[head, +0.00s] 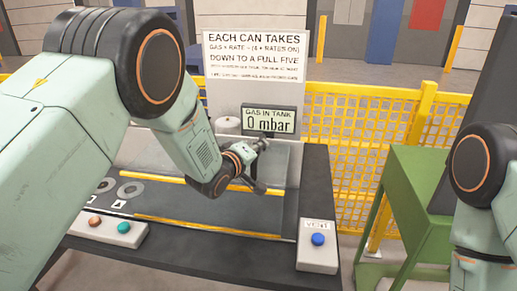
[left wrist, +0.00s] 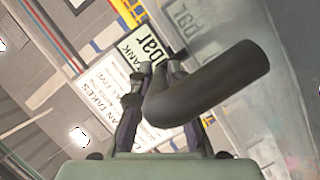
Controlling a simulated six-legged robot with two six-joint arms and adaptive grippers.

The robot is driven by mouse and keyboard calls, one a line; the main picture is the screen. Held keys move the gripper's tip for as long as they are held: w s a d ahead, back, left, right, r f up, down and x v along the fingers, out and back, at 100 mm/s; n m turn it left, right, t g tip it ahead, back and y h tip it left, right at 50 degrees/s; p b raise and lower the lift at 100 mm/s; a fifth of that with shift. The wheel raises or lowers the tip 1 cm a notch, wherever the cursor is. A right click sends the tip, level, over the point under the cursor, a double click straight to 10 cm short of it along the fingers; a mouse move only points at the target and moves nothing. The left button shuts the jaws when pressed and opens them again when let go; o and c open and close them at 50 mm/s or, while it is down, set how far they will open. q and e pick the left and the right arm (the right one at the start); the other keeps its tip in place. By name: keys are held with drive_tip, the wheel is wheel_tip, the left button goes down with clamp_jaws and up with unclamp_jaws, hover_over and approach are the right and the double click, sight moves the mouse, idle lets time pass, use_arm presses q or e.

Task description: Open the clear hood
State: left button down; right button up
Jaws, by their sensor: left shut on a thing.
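The clear hood (head: 278,172) is a see-through cover over the dark bench, behind my left arm; how far it is raised is hard to tell. My left gripper (head: 257,165) is over the right part of the hood, below the gas display. In the left wrist view my left gripper (left wrist: 150,97) is shut on a thick dark bar (left wrist: 210,82), which looks like the hood's handle. My left forearm hides part of the hood. My right arm shows at the right edge, but its gripper is out of view.
The gas display (head: 270,121) reads 0 mbar, under a white sign (head: 255,56). A box with red and green buttons (head: 110,229) is at front left, and a blue button box (head: 317,255) at front right. A green stand (head: 420,180) and yellow fence (head: 340,135) are to the right.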

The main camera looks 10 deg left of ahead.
use_arm(q)
drive_tip(key=c, duration=1.7)
unclamp_jaws()
drive_tip(key=shift+d, duration=0.1)
drive_tip(key=o, duration=0.4)
drive_tip(key=shift+s, duration=0.15)
wheel_tip(320, 180, up, 3)
hover_over(235, 187)
drive_tip(key=shift+d+f, duration=0.1)
drive_tip(key=shift+f, duration=0.1)
drive_tip(key=shift+f, duration=0.1)
